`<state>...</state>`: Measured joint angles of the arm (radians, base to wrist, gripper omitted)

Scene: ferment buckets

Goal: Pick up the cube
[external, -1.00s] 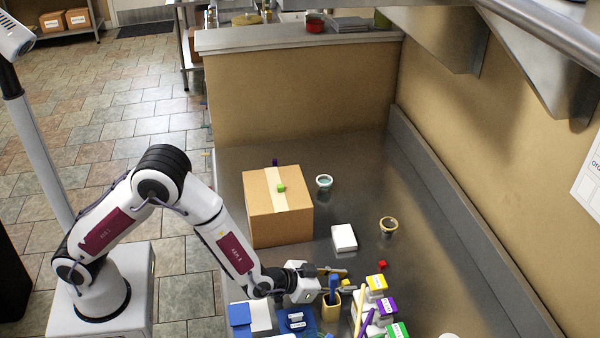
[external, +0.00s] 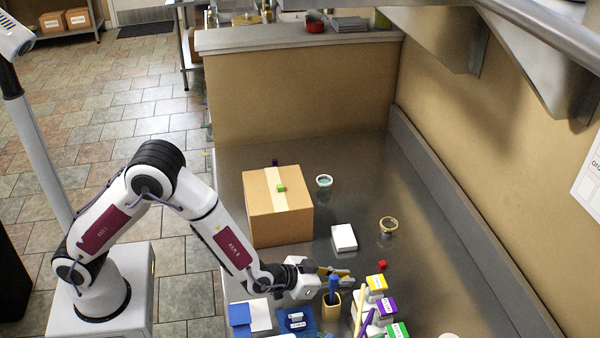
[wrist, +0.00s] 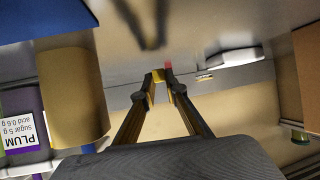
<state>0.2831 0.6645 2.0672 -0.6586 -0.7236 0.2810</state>
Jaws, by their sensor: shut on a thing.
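My gripper (external: 342,277) is shut on a small yellow cube (external: 346,281), just above the steel counter, beside the pen cup. In the wrist view the two fingers close together on the yellow cube (wrist: 158,76), which is mostly hidden between the tips. A red cube (external: 382,265) lies on the counter to the right of my gripper; a bit of red (wrist: 168,65) shows beyond the fingertips in the wrist view. A green cube (external: 281,188) sits on top of the cardboard box (external: 280,222).
A tan cup (external: 332,304) with a blue item stands just in front of my gripper. Several labelled boxes (external: 377,284) stand to its right. A white box (external: 344,238) and two jars (external: 388,224) (external: 324,182) stand behind. The counter's right side is mostly clear.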

